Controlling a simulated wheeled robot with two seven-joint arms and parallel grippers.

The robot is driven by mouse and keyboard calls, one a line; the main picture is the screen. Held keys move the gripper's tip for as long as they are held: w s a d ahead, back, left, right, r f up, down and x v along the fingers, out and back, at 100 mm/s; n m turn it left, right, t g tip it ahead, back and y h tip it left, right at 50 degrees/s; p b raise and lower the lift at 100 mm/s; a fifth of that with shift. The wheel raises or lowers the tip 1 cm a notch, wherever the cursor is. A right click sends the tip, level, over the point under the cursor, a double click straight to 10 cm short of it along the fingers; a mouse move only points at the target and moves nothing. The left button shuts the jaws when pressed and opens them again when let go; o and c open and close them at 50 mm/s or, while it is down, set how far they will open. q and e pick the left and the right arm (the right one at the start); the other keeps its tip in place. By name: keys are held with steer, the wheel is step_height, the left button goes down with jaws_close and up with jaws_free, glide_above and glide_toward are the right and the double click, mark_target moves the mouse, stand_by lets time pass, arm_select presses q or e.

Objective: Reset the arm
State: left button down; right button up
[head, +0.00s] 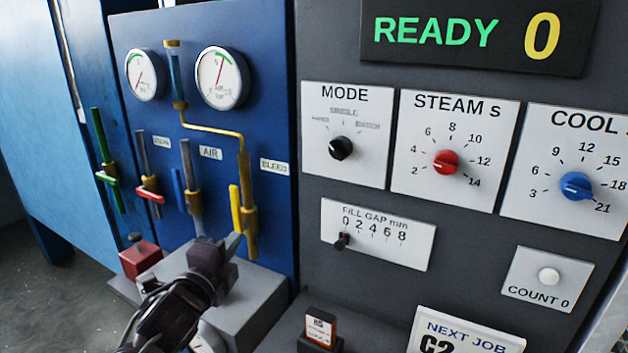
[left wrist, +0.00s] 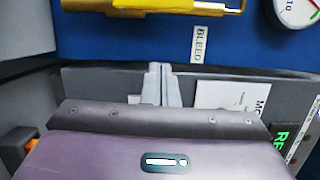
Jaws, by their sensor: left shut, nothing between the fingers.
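My left arm comes in from the bottom left of the head view. My left gripper (head: 232,243) is shut and empty, in front of the blue valve panel (head: 275,120), just below the yellow-handled valve (head: 243,215). In the left wrist view its fingertips (left wrist: 158,72) are together with nothing between them. The BLEED label (left wrist: 200,45) and a yellow pipe (left wrist: 160,5) show beyond the fingers. My right gripper is in neither view.
The grey control panel (head: 305,260) at right carries a READY 0 display (head: 475,38), black MODE (head: 341,148), red STEAM (head: 446,162) and blue COOL (head: 577,186) knobs. Below are a FILL GAP slider (head: 342,241), a COUNT button (head: 549,276) and a red box (head: 141,258) on a grey ledge (head: 262,290).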

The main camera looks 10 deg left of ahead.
arm_select(q)
steer(key=s+d+f+n+g+y, duration=0.25)
steer(key=s+f+n+g, duration=0.65)
steer(key=f, duration=0.7)
steer(key=s+d+f+n+g+h, duration=0.1)
steer(key=s+f+n+g, duration=0.25)
steer(key=s, duration=0.55)
steer(key=s+d+f+n+g, duration=0.1)
steer(key=s+f+n+g, duration=0.1)
steer(key=s+f+n, duration=0.45)
step_height(320, 180, down, 27)
steer(key=s+m+g, duration=0.1)
steer(key=s+m, duration=0.1)
steer(key=s, duration=0.1)
steer(key=s+a+f, duration=0.2)
steer(key=s+f, duration=0.7)
steer(key=s, duration=0.1)
steer(key=s+a+f+g, duration=0.1)
steer(key=s+a+f, duration=0.1)
steer(key=s+f, duration=0.8)
steer(key=shift+g, duration=0.25)
